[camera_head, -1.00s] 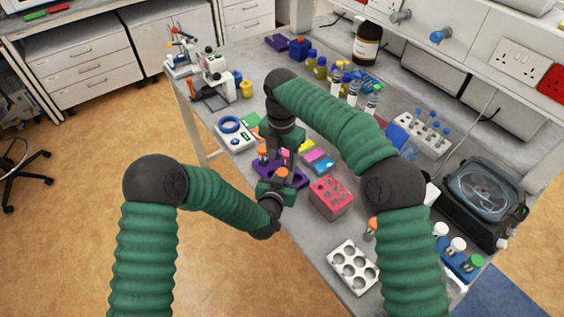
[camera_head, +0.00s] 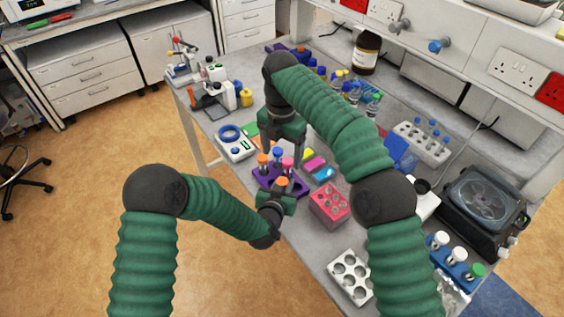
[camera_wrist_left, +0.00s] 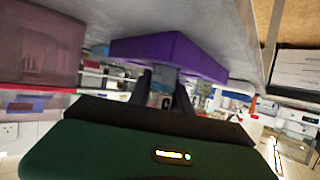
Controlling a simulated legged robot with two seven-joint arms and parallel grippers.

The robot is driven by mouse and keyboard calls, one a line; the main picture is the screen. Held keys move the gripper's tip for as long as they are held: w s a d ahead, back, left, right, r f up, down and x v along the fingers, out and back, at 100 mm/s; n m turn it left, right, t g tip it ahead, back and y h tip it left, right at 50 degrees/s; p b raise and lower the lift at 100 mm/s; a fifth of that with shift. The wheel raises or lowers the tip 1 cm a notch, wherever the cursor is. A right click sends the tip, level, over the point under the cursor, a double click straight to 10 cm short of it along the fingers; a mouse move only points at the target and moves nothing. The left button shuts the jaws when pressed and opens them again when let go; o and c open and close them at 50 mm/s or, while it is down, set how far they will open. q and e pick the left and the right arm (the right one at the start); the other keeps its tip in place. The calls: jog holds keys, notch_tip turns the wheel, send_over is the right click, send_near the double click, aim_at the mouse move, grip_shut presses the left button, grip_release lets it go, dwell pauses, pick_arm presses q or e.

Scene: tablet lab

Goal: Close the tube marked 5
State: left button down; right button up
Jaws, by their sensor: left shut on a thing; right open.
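A purple rack (camera_head: 292,189) holds several upright tubes with orange, blue and pink caps, including a blue-capped tube (camera_head: 278,155) and a pink-capped tube (camera_head: 287,163). My left gripper (camera_head: 281,189) is at the rack's near side, shut on a tube; an orange cap (camera_head: 282,181) shows just above it. In the left wrist view, the tube's pale body (camera_wrist_left: 162,88) sits between the fingers, beside the purple rack (camera_wrist_left: 165,48). My right gripper (camera_head: 267,148) is open, just above and behind the capped tubes. I cannot read any tube number.
A pink rack (camera_head: 330,206) stands right of the purple rack, and a white rack (camera_head: 350,276) nearer me. A blue rack (camera_head: 458,266) with capped tubes and a centrifuge (camera_head: 484,198) are at right.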

pick_arm(q)
jog(key=c, duration=1.1)
grip_release()
pick_arm(e)
jog(key=shift+r, duration=0.65)
pick_arm(q)
jog(key=p+v, duration=0.4)
jog(key=v, duration=1.2)
jog(key=shift+s+p, duration=0.35)
pick_arm(e)
notch_tip(320, 180, up, 5)
jog(key=shift+f, duration=0.2)
pick_arm(q)
jog(key=shift+a, duration=0.15)
